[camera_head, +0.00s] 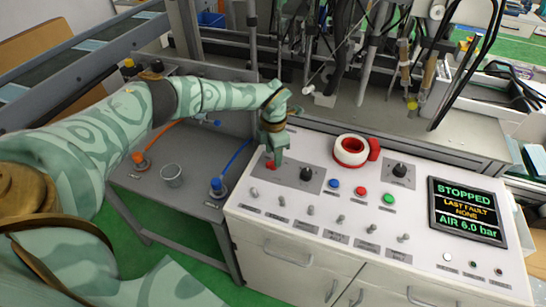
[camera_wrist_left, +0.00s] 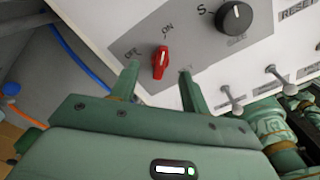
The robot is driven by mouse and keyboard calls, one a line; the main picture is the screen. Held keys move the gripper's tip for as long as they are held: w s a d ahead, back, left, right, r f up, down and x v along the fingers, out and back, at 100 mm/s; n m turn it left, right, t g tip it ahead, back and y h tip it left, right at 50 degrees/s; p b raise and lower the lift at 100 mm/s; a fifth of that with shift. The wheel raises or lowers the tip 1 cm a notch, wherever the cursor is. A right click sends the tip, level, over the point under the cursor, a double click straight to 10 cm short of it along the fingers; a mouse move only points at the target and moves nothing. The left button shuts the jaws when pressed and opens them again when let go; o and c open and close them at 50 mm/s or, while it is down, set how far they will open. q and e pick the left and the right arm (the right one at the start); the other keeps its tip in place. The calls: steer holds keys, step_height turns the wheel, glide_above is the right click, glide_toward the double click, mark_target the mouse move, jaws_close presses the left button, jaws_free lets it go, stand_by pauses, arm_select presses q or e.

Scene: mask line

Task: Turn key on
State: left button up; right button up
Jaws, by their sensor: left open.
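The red key switch (camera_head: 271,165) sits on a grey plate at the left end of the white control panel. In the left wrist view the red key (camera_wrist_left: 160,62) stands between an OFF label on its left and an ON label above it. Its long side runs nearly upright in that view, its upper end towards ON. My left gripper (camera_head: 273,157) points down at the key. In the left wrist view the left gripper (camera_wrist_left: 159,71) is open, one finger on each side of the key, with gaps showing. My right gripper is not in view.
A black selector knob (camera_head: 306,174) is close to the right of the key. Toggle switches, coloured buttons and a red-and-white emergency stop (camera_head: 351,150) lie further right. The display (camera_head: 467,210) reads STOPPED, LAST FAULT NONE, AIR 6.0 bar. A metal cup (camera_head: 172,176) stands on the grey bench at left.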

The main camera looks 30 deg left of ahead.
arm_select(q)
step_height(320, 180, up, 13)
steer(key=p, duration=0.2)
steer(key=shift+p, duration=0.4)
